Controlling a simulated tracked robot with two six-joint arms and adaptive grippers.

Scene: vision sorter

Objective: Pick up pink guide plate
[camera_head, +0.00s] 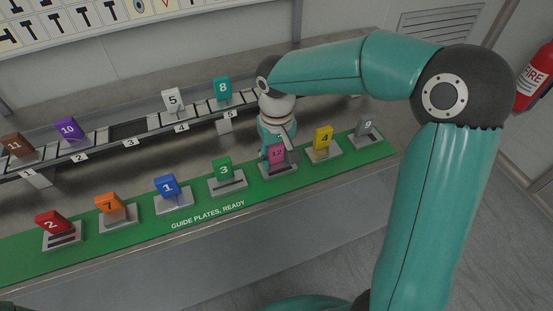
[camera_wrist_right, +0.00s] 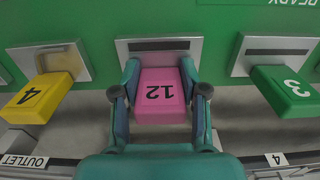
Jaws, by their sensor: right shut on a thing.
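The pink guide plate (camera_head: 277,156), marked 12, is at its holder on the green strip, between the green plate 3 and the yellow plate 4. In the right wrist view the pink plate (camera_wrist_right: 160,104) lies between the two fingers of my right gripper (camera_wrist_right: 160,90), which is shut on it. The plate's grey holder (camera_wrist_right: 159,45) shows a dark slot. I cannot tell whether the plate is lifted clear of it. In the head view my right gripper (camera_head: 281,148) partly covers the plate. My left gripper is not in view.
Close on either side stand the green plate 3 (camera_head: 222,168) and the yellow plate 4 (camera_head: 323,138). The grey plate 9 (camera_head: 367,126) is further right. Behind runs a rail with the teal plate 8 (camera_head: 222,88) and white plate 5 (camera_head: 173,99).

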